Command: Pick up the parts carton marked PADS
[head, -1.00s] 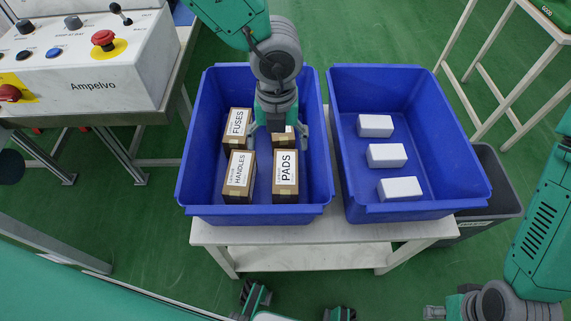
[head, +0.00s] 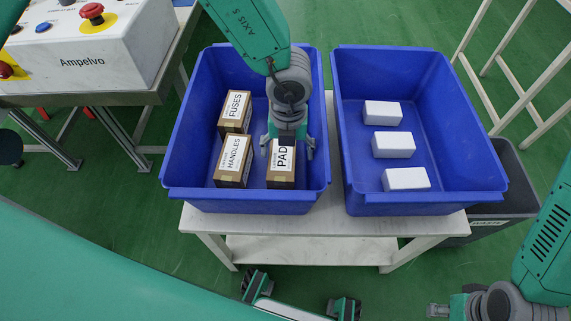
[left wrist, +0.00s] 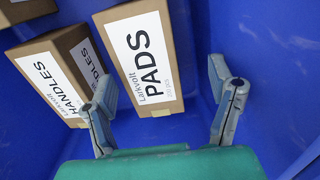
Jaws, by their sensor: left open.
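The PADS carton (head: 281,178) is a brown box with a white label, upright near the front of the left blue bin (head: 177,180). My left gripper (head: 288,150) is open above it and hides part of its label in the head view. In the left wrist view the PADS carton (left wrist: 148,65) shows ahead of the open left gripper (left wrist: 162,82), nearer the left finger, with a wider gap to the right finger. My right gripper (head: 438,311) is at the lower right edge of the head view; its jaws are not clear.
The HANDLES carton (head: 232,163) stands close left of PADS, and the FUSES carton (head: 235,112) behind it. The right blue bin (head: 478,180) holds white boxes (head: 393,145). Both bins stand on a white table (head: 330,222). A control panel (head: 88,58) is at left.

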